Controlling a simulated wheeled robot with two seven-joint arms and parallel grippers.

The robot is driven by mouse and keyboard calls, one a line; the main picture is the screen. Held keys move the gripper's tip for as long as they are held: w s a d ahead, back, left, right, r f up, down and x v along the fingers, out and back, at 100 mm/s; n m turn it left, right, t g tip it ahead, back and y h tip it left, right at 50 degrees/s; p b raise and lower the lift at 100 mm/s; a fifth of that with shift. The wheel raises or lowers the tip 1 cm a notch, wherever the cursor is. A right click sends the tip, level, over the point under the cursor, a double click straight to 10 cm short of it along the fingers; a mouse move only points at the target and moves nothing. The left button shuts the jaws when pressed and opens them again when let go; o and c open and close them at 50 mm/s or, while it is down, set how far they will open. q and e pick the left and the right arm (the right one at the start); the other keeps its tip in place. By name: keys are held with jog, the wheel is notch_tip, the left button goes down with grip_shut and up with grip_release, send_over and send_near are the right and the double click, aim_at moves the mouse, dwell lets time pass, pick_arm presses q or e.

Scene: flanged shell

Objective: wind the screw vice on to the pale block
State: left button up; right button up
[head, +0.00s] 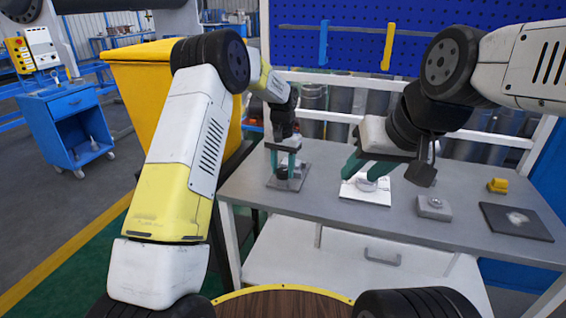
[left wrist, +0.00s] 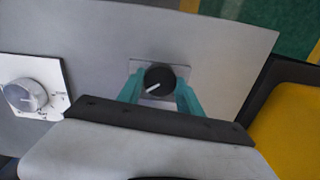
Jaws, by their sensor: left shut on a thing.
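The screw vice (head: 287,184) stands on a dark square plate at the left of the table. Its round black knob (left wrist: 160,78) with a white pointer line shows in the left wrist view. My left gripper (head: 284,163) points down at the vice and is shut on this knob, one teal finger on each side. A pale patch shows just below the knob, but I cannot tell whether it is the pale block. My right gripper (head: 366,171) hangs over the white dial plate, its teal fingers apart and apparently empty.
The white plate (head: 352,196) with a grey dial lies right of the vice; the dial also shows in the left wrist view (left wrist: 26,97). Further right are a grey block with a ring (head: 434,208), a dark plate (head: 515,222) and a yellow piece (head: 497,185). A yellow bin (head: 150,90) stands left.

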aim_at(283, 170)
pick_arm(q)
jog(key=shift+w+r+m, duration=0.15)
jog(key=shift+m, duration=1.85)
jog(key=o, duration=1.4)
jog(key=shift+c, duration=0.2)
notch_tip(283, 170, up, 7)
jog(key=shift+r, duration=0.3)
